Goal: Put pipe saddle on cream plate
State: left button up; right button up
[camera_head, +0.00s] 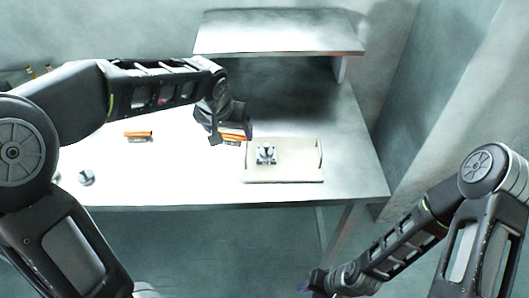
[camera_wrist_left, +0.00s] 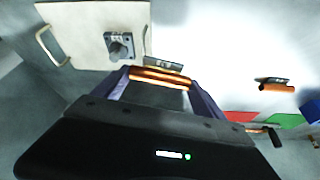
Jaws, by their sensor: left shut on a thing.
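My left gripper (camera_head: 232,138) is shut on an orange, bar-like piece with a grey base, which looks like the pipe saddle (camera_wrist_left: 160,78). The piece shows between the fingers in the left wrist view. In the head view it is just left of the cream plate (camera_head: 305,172), apart from its middle. The cream plate has a raised handle and also shows in the left wrist view (camera_wrist_left: 83,20). A grey block with a round knob (camera_head: 266,154) sits on the plate's left half. My right gripper (camera_head: 312,284) is low, off the table; its jaws are too dark to judge.
A similar orange piece (camera_head: 138,134) lies on the table at left. A small grey round part (camera_head: 86,178) lies near the front left edge. A raised shelf (camera_head: 278,35) stands at the back. The plate's right half is clear. Red, green and blue patches show in the left wrist view.

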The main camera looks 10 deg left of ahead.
aim_at(298, 156)
jog(key=i+l+u, duration=0.1)
jog(key=l+u, duration=0.3)
jog(key=l, duration=0.2)
jog(key=l+u, duration=0.45)
jog(key=l, duration=0.15)
jog(key=l+u, duration=0.15)
jog(key=l, duration=2.15)
